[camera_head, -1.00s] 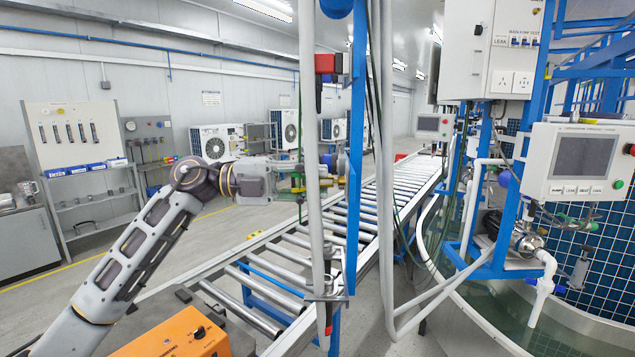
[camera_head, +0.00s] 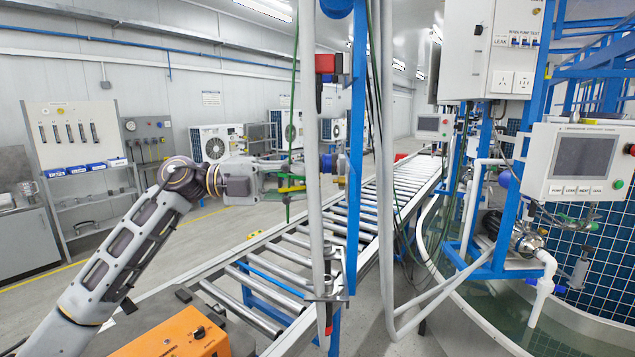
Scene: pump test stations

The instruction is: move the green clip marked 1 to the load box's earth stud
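The green clip (camera_head: 288,187) is small at the end of my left arm, and its mark is too small to read. A thin green cable (camera_head: 294,85) runs from above down to it. My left gripper (camera_head: 285,177) appears closed around the clip, in the air left of the grey upright pipe; the fingers are small and partly merge with the background. The orange load box (camera_head: 175,336) stands at the bottom, low and nearer than the gripper. A dark round part shows on its face; I cannot make out the earth stud. My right gripper is not in view.
Grey pipes (camera_head: 312,130) and a blue post (camera_head: 355,130) stand just right of my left gripper. A roller conveyor (camera_head: 290,258) runs below and behind. A dark case (camera_head: 170,312) lies beside the load box. Open air lies between gripper and box.

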